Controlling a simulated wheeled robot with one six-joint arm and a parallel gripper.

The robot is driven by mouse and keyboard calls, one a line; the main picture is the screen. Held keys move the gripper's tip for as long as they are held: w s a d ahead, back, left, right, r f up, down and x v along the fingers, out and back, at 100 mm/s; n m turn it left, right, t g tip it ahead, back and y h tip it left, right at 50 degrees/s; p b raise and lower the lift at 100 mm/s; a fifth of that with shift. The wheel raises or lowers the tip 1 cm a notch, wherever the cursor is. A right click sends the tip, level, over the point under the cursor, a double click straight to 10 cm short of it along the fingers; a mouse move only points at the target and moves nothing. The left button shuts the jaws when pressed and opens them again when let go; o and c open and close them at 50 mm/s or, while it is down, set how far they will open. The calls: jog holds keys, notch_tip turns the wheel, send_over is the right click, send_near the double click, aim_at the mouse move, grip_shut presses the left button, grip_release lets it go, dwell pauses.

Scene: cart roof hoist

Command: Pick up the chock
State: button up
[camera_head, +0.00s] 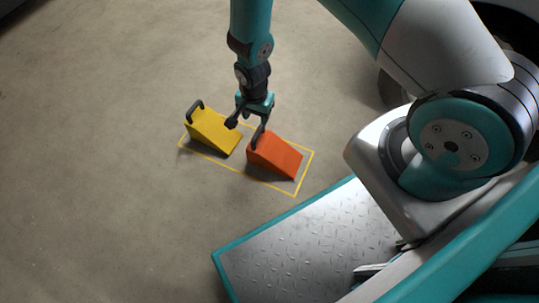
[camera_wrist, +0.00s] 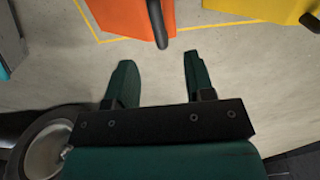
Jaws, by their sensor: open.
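An orange wedge chock (camera_head: 277,156) and a yellow wedge chock (camera_head: 214,132) stand side by side on the floor. Each has a dark handle; the yellow one's handle (camera_head: 194,105) shows clearly. My gripper (camera_head: 246,124) points down by the near upper corner of the orange chock and partly hides its handle. In the wrist view, my gripper (camera_wrist: 158,62) is open with nothing between its fingers. The orange chock's handle (camera_wrist: 158,25) lies just beyond the fingertips, roughly in line with the gap. The yellow chock (camera_wrist: 255,8) is cut off at the top right.
A yellow outline (camera_head: 303,174) on the floor surrounds both chocks. A tread-plate platform with a teal edge (camera_head: 310,245) lies at the lower right. A wheel (camera_wrist: 45,150) shows at the lower left of the wrist view. The floor at left (camera_head: 90,150) is clear.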

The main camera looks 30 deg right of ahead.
aim_at(258, 132)
notch_tip(258, 132, down, 6)
jog(key=b, duration=0.2)
jog(key=shift+f+b, duration=0.1)
jog(key=shift+b, duration=0.25)
jog(key=f+b, duration=0.4)
jog(key=f, duration=0.1)
jog(key=shift+s+f, duration=0.15)
jog(key=shift+s, duration=0.05)
grip_shut()
dwell(0.8)
